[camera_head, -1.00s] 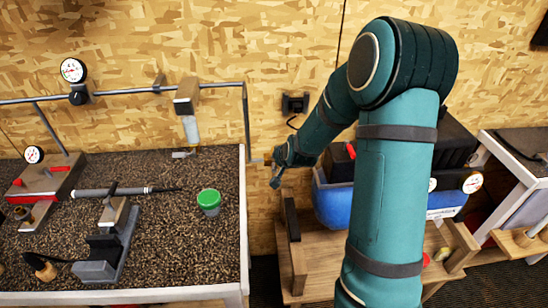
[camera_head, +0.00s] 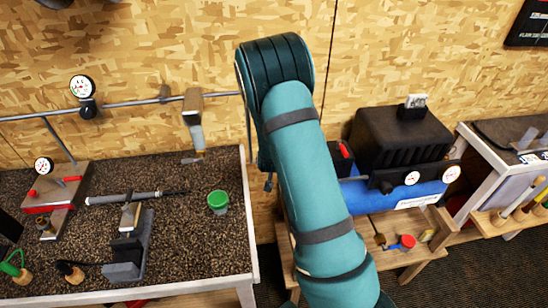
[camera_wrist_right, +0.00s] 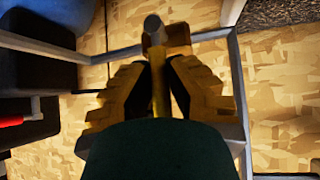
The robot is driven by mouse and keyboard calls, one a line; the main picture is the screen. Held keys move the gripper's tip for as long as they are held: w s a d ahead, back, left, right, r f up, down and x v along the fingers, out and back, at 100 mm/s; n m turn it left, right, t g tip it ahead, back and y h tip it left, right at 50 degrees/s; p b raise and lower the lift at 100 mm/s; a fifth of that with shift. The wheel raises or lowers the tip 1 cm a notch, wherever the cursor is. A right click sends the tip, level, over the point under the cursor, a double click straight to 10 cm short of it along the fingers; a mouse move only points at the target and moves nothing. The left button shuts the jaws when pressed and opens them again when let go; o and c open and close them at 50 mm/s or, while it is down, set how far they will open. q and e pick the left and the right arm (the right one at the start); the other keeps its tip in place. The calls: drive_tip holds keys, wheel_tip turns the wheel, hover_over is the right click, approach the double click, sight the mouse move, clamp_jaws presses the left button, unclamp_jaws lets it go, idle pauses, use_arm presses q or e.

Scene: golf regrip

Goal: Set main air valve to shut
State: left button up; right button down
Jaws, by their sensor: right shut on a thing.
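In the right wrist view my right gripper (camera_wrist_right: 158,65) is closed around a thin brass-coloured bar (camera_wrist_right: 160,90). A rounded grey tip (camera_wrist_right: 153,26) shows just beyond the fingers. I cannot tell for certain that this bar is the main air valve's handle. In the head view my right arm hides most of this gripper and what it holds, beside the bench's right end. A grey air pipe (camera_head: 130,104) runs along the wall above the bench and turns down near that end. My left gripper is not in view.
The gravel-topped bench (camera_head: 262,262) carries a clamped golf club (camera_head: 125,198) and a green-lidded cup (camera_head: 218,202). A compressor with a blue tank (camera_head: 424,192) stands on a wooden stand (camera_head: 395,222) right of my arm. Wall-side gauges (camera_head: 82,86) sit on the left.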

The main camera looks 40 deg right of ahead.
drive_tip(key=shift+w, duration=0.1)
drive_tip(key=c, duration=1)
unclamp_jaws()
drive_tip(key=shift+o, duration=0.4)
drive_tip(key=shift+w+f, duration=0.1)
drive_tip(key=v, duration=1.2)
drive_tip(key=shift+f, duration=0.1)
